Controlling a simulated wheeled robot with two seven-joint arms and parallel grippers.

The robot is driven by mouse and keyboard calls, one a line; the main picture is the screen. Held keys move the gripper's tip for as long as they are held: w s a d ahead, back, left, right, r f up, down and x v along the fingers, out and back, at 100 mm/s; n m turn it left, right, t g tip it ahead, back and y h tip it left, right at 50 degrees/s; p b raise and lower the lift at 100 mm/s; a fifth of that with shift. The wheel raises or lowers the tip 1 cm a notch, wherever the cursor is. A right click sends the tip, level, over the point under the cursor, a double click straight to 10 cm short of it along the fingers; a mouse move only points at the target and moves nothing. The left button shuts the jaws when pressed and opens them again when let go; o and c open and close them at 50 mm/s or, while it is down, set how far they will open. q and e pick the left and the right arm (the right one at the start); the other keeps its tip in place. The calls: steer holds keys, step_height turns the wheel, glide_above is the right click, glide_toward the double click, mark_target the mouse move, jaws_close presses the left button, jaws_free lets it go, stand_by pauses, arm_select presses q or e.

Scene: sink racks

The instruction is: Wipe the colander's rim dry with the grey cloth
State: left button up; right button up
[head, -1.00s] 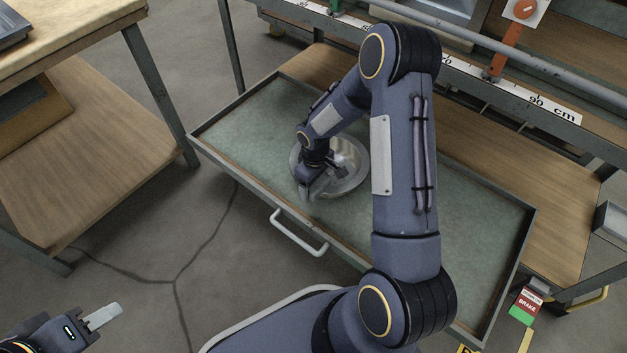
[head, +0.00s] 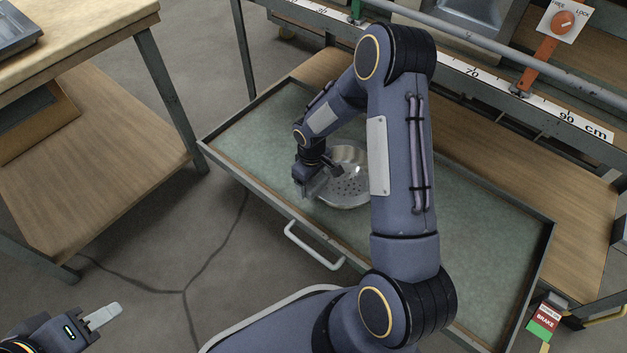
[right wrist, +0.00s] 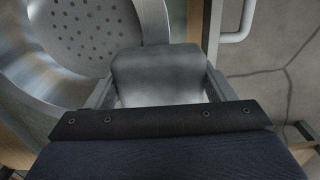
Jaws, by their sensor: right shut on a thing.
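The colander (head: 348,188) is a round, shiny metal bowl with small holes. It sits upright in the shallow green-lined tray, partly behind my right arm, and also shows in the right wrist view (right wrist: 85,38). My right gripper (head: 313,186) is at the colander's left rim. In the right wrist view it is shut on the grey cloth (right wrist: 165,72), which lies between the fingers beside the rim. Whether the cloth touches the rim I cannot tell. My left gripper (head: 103,316) is low at the left, away from the tray; one pale fingertip shows and the opening is unclear.
The tray (head: 480,265) has raised edges and a white front handle (head: 314,245). Its right part is bare. A wooden table (head: 90,160) stands at the left, with floor between. A rail with a ruler strip (head: 560,110) and orange lever (head: 540,68) runs behind.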

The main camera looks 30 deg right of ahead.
step_height(320, 180, up, 3)
steer(key=shift+p, duration=0.65)
steer(key=shift+r+p, duration=1.95)
steer(key=shift+r, duration=0.7)
